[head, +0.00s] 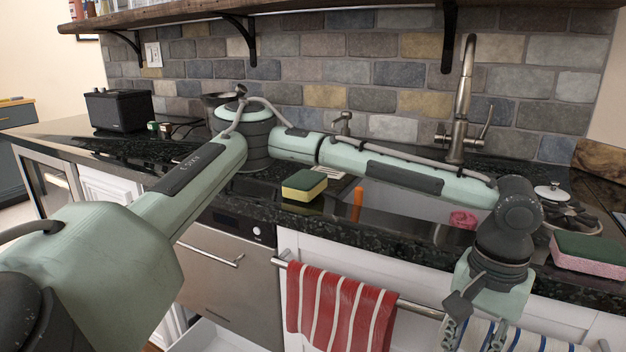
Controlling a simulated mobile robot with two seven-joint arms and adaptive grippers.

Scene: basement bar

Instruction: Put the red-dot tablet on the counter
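The counter (395,228) is dark speckled stone and runs across the view under a brick wall. I cannot make out a red-dot tablet anywhere. My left arm reaches in from the left, over the counter, and bends down at the right. My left gripper (474,338) points down in front of the counter's front edge, below the top and beside the towels. Its two fingers look spread apart, but the tips are cut off by the bottom of the frame, so what lies between them is hidden. My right gripper is not in view.
A pink-green sponge (588,255) lies at right. A red striped towel (340,310) hangs on a rail. A white open drawer (222,338) shows at the bottom.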

